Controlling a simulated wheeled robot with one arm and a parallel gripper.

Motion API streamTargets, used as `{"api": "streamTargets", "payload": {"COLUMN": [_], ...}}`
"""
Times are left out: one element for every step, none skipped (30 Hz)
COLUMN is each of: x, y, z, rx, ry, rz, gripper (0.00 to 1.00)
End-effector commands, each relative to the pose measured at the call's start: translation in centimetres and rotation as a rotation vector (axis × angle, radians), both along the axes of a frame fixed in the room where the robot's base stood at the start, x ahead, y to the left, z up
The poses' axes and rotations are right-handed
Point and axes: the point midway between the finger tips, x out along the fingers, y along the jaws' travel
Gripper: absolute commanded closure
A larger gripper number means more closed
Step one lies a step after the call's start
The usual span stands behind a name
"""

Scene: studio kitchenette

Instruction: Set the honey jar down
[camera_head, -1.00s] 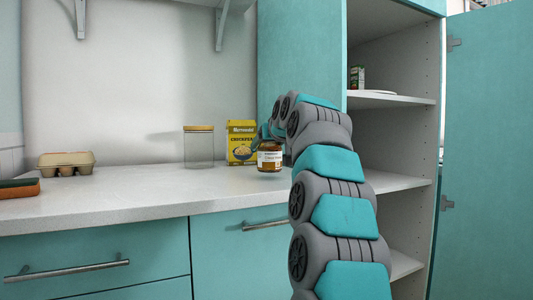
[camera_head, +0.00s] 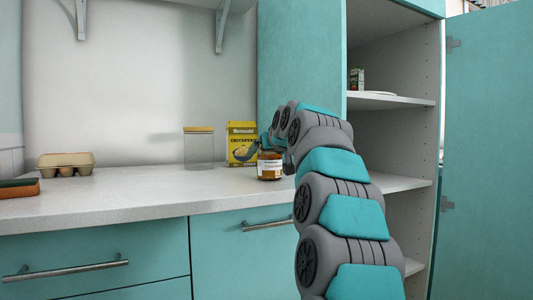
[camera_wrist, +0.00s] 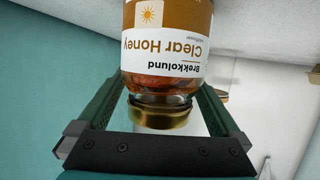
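The honey jar (camera_head: 270,167) is a small glass jar with amber contents, a white-and-orange label and a gold lid. In the head view it is low over the counter near its front edge, roughly upright; I cannot tell whether its base touches the counter. In the wrist view the jar (camera_wrist: 165,45) appears upside down, with its lid towards my palm. My gripper (camera_wrist: 163,88) has one finger along each side of it and looks shut on it. My arm hides part of the gripper (camera_head: 262,147) in the head view.
A yellow chickpea box (camera_head: 242,145) stands just behind the jar, with a glass canister (camera_head: 199,148) to its left. An egg carton (camera_head: 66,163) and a sponge (camera_head: 18,188) are far left. The counter (camera_head: 130,188) between is clear. A tall open cabinet (camera_head: 392,140) stands right.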

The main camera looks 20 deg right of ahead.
Motion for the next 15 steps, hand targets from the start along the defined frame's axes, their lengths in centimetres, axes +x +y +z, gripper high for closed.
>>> {"api": "streamTargets", "payload": {"x": [0.0, 0.0, 0.0, 0.0, 0.0, 0.0, 0.0, 0.0, -0.1, -0.3, -0.5, -0.7, -1.0, -1.2, -1.6], "y": [0.0, 0.0, 0.0, 0.0, 0.0, 0.0, 0.0, 0.0, 0.0, 0.0, 0.1, 0.1, 0.1, 0.2, 0.2], "z": [0.0, 0.0, 0.0, 0.0, 0.0, 0.1, 0.2, 0.4, 0.4, 0.4, 0.5, 0.6, 0.7, 0.7, 0.9], "rx": [0.000, 0.000, 0.000, 0.000, 0.000, 0.000, 0.000, 0.000, 0.000, 0.000, 0.000, 0.000, 0.000, 0.000, 0.000], "ry": [0.000, 0.000, 0.000, 0.000, 0.000, 0.000, 0.000, 0.000, 0.000, 0.000, 0.000, 0.000, 0.000, 0.001, 0.001], "rz": [0.000, 0.000, 0.000, 0.000, 0.000, 0.000, 0.000, 0.000, 0.000, 0.000, 0.000, 0.000, 0.000, 0.001, 0.000], "gripper": [0.00, 0.00, 0.00, 0.00, 0.00, 0.00, 0.00, 0.00, 0.00, 0.00, 0.00, 0.00, 0.00, 0.00, 0.00]}}
